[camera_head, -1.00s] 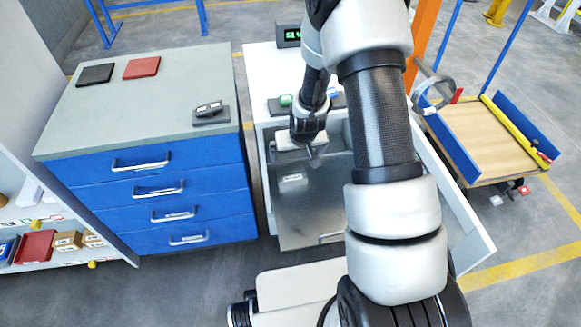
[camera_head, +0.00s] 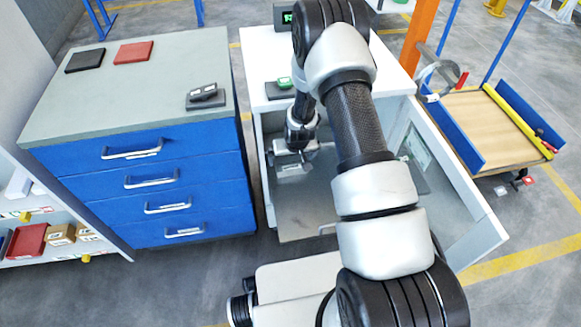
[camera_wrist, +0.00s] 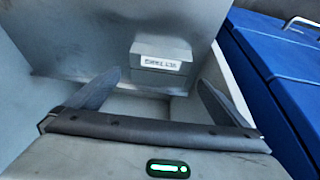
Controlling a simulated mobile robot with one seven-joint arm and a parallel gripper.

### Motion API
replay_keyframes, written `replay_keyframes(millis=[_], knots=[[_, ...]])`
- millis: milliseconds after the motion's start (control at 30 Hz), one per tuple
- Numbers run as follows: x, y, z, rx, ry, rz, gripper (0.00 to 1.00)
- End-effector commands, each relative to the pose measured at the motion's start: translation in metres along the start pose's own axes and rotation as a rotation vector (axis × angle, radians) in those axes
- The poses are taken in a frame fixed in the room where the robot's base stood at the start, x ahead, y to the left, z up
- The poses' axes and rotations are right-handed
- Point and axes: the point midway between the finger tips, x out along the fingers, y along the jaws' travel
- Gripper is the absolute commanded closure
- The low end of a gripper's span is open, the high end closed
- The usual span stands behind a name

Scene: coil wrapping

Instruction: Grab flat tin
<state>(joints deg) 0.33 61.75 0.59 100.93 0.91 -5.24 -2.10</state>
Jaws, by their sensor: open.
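The flat tin (camera_wrist: 162,57) is a small grey metal box with a white printed label on its front. It lies inside the open white cabinet, on a grey metal surface (camera_wrist: 90,45). In the head view the tin (camera_head: 292,171) shows just below my gripper, partly covered by it. My gripper (camera_wrist: 160,80) is open and empty, its two dark fingers spread wider than the tin. In the wrist view the tin lies beyond and between the fingertips, and I see no contact. In the head view my gripper (camera_head: 292,157) is inside the cabinet.
White cabinet walls (camera_head: 455,190) stand close around my gripper. A blue drawer cabinet (camera_head: 150,185) stands to the left, with a stapler-like device (camera_head: 205,95) on top. A wooden-decked cart (camera_head: 490,130) is at right. My arm hides part of the cabinet interior.

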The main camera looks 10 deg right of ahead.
Motion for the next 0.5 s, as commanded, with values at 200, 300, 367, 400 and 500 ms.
replay_keyframes(millis=[200, 300, 367, 400, 500], knots=[[0.036, 0.001, 0.003, 0.000, -0.002, 0.000, 0.00], [0.046, 0.001, 0.002, 0.000, 0.000, 0.000, 0.00], [0.048, 0.001, 0.002, 0.000, -0.001, 0.000, 0.00], [0.049, 0.002, 0.002, 0.000, -0.001, 0.000, 0.00], [0.048, 0.001, 0.001, 0.000, -0.001, 0.000, 0.00]])
